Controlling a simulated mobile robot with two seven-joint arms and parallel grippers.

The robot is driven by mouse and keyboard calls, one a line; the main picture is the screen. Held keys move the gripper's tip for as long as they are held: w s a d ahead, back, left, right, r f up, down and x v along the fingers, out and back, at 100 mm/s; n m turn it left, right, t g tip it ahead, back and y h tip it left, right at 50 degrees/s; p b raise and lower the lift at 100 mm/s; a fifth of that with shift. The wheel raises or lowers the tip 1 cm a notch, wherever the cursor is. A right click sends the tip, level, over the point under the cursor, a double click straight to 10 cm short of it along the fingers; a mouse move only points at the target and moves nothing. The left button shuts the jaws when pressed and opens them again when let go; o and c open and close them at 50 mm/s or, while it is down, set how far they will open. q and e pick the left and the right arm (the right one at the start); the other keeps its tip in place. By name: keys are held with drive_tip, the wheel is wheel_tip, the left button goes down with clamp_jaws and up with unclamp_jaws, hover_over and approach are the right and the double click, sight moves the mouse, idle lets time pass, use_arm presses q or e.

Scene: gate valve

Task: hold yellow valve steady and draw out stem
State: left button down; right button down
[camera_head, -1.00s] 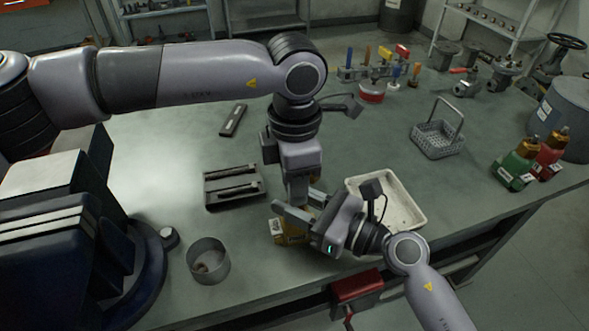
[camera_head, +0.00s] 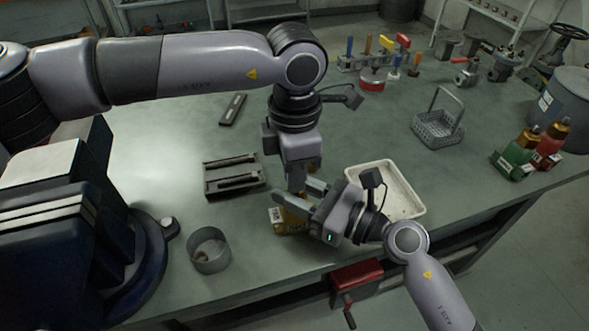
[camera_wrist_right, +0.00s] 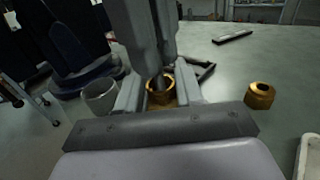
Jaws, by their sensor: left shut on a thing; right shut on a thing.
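The yellow valve (camera_head: 289,221) stands on the bench near its front edge, mostly hidden behind my grippers in the head view. In the right wrist view its round brass-coloured top (camera_wrist_right: 160,97) shows between the fingers. My right gripper (camera_head: 294,205) is shut on the valve body from the side; its fingers (camera_wrist_right: 159,95) flank it in the wrist view. My left gripper (camera_head: 297,187) points down from above, directly over the valve. It is shut on the dark stem (camera_wrist_right: 158,82), whose visible lower part meets the valve's top opening. The stem's depth inside is hidden.
A loose brass-coloured nut (camera_wrist_right: 260,96) sits on the bench beside the valve. A slotted grey holder (camera_head: 234,188), a round cup (camera_head: 209,264) and a white tray (camera_head: 417,207) stand close around. A wire basket (camera_head: 438,131) and bottles (camera_head: 514,157) are farther right.

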use_arm(q)
drive_tip(key=shift+r, duration=0.75)
idle(0.7)
drive_tip(key=shift+r, duration=2.7)
use_arm(e)
drive_tip(key=c, duration=0.6)
unclamp_jaws()
drive_tip(key=shift+c, duration=0.2)
drive_tip(key=v, duration=1.2)
